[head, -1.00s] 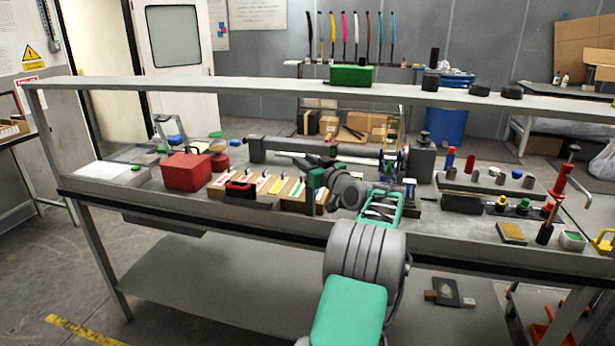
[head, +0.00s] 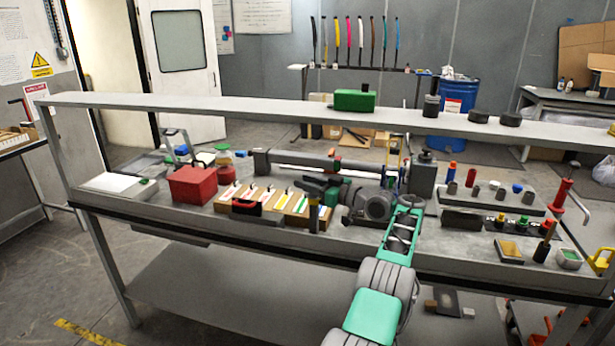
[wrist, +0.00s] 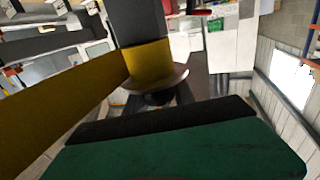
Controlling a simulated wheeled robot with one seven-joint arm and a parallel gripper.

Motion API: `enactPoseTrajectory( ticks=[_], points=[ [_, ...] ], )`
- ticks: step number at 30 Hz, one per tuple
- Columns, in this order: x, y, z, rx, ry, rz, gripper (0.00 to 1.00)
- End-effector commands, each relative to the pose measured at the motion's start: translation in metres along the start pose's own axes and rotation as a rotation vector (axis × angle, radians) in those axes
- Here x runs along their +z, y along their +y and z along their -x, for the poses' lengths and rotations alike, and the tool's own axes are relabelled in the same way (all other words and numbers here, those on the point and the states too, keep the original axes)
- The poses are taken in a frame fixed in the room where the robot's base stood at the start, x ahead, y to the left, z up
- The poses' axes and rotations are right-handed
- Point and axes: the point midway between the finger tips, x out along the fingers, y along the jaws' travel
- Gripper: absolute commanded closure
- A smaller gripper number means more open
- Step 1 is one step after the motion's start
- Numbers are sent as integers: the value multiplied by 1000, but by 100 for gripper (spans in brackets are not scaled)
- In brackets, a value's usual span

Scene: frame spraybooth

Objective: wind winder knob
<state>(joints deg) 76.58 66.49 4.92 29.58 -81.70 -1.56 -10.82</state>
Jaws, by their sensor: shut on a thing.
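My gripper (head: 326,192) reaches left over the bench from my grey and green arm. It is shut on a small part that I take to be the winder knob. In the head view my gripper and wrist hide that knob. In the wrist view a green finger with a black pad (wrist: 180,135) fills the bottom. A round disc with a dark centre (wrist: 158,82) sits just beyond the pad, below a dark upright block with a yellow band. The winder's long grey cylinder (head: 300,163) lies behind my gripper.
A red box (head: 193,185) and a row of coloured cards (head: 255,196) lie left of my gripper. A raised shelf (head: 230,107) spans the bench, with a green box (head: 354,100) on it. Several small tools and a red-handled clamp (head: 562,197) stand at the right.

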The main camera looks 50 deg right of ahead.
Motion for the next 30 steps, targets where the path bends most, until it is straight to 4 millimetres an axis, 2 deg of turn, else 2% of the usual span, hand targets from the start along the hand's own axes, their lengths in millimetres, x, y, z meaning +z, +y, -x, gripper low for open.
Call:
enactPoseTrajectory(
  ticks=[19, 20, 27, 30],
  points=[
    [0, -1, 0, -21, 1, 1, 100],
    [-1, -1, 0, -21, 1, 1, 69],
    [0, 0, 0, -20, 1, 1, 51],
    [0, 0, 0, -19, 1, 1, 51]
  ],
)
